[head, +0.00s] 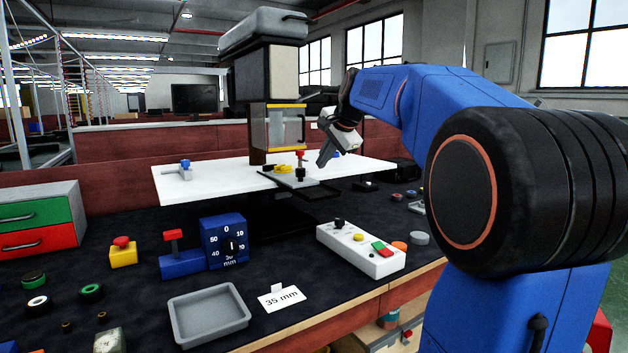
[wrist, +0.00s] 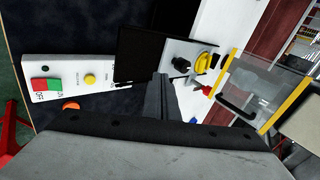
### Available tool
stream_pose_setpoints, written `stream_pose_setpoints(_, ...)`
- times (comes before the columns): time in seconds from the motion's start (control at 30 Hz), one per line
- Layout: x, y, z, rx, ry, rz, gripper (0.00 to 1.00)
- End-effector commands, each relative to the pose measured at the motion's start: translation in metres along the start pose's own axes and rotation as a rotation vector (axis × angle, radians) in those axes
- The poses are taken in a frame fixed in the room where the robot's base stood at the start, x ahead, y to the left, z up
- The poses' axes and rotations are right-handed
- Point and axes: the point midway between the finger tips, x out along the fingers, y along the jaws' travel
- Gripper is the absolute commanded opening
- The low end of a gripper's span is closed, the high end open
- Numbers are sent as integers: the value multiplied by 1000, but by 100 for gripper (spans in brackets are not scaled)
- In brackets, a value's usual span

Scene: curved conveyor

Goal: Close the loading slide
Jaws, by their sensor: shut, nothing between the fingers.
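The loading slide appears to be the small grey plate (head: 310,182) that juts past the front edge of the white table, with a dark plate under it. It carries a yellow part (head: 283,168) and a dark knob (head: 300,174); a red-topped piece stands just behind. In the wrist view the grey plate (wrist: 178,50) lies beside a black panel (wrist: 140,55). My gripper (head: 323,163) is shut and empty, pointing down just right of the knob. Its fingers (wrist: 162,82) show near the plate's edge in the wrist view; I cannot tell whether they touch it.
A clear guard with yellow edges (head: 284,128) stands behind the slide, under the machine head (head: 264,30). A white control box (head: 360,250) with buttons sits in front. A blue dial block (head: 224,242) and grey tray (head: 208,313) are at front left. The white table (head: 215,182) is mostly clear on the left.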

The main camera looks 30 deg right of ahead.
Motion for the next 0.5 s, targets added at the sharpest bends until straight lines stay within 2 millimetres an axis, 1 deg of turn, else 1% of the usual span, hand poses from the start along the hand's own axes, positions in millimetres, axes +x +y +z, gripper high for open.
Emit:
stream_pose_setpoints(0.03, -9, 12, 0, 33, -7, -21, 0)
stream_pose_setpoints(0.1, -16, 23, 3, 69, -20, -49, 0)
stream_pose_setpoints(0.2, -22, 33, 5, 103, -30, -75, 0)
stream_pose_setpoints(0.27, -24, 36, 6, 115, -33, -85, 0)
stream_pose_setpoints(0.37, -23, 38, 6, 124, -36, -93, 0)
stream_pose_setpoints(0.5, -10, 37, 7, 123, -38, -91, 0)
